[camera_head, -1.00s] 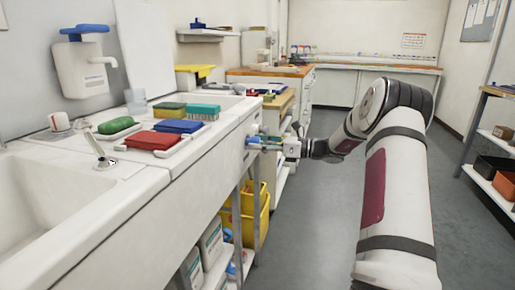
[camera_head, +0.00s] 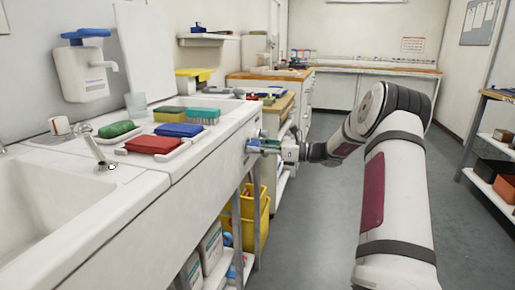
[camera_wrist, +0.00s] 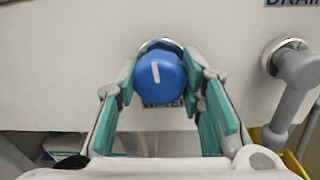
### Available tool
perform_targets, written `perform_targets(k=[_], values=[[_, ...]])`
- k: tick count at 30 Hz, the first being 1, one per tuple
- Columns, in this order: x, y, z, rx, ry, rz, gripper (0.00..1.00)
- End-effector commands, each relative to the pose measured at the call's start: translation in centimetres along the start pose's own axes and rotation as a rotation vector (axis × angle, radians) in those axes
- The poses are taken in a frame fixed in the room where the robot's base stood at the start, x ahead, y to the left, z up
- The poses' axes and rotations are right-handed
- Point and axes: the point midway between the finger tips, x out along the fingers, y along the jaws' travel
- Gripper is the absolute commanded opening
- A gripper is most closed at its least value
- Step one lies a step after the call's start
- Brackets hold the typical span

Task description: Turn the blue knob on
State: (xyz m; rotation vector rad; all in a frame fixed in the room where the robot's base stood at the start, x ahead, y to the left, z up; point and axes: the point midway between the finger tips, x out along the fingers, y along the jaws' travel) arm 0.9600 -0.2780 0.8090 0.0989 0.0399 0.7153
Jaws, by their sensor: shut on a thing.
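The blue knob (camera_wrist: 160,80) is round and sits on the white front panel, with a pale ring behind it. Its white mark points nearly straight up, leaning slightly left. My gripper (camera_wrist: 160,90) has one teal-padded finger on each side of the knob and is shut on it. A label below the knob is partly hidden and seems to read "WATER". In the head view my gripper (camera_head: 268,147) is at the front of the white sink counter, and the knob is too small there to make out clearly.
A grey handle or pipe (camera_wrist: 295,85) projects from the panel to the right, below a "DRAIN" label (camera_wrist: 290,3). Yellow bins (camera_head: 254,222) stand under the counter. Sponges and a tap (camera_head: 100,155) are on top. The floor (camera_head: 310,230) beside the counter is clear.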

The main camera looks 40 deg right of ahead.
Motion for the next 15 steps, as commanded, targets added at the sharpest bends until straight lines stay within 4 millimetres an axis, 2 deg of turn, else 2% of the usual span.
perform_targets(k=[8, 15], values=[[0.02, 0.04, 0.0, -0.18, 0.011, 0.0, 0.07], [-0.01, 0.01, -0.03, -0.405, 0.022, -0.002, 0.07]])
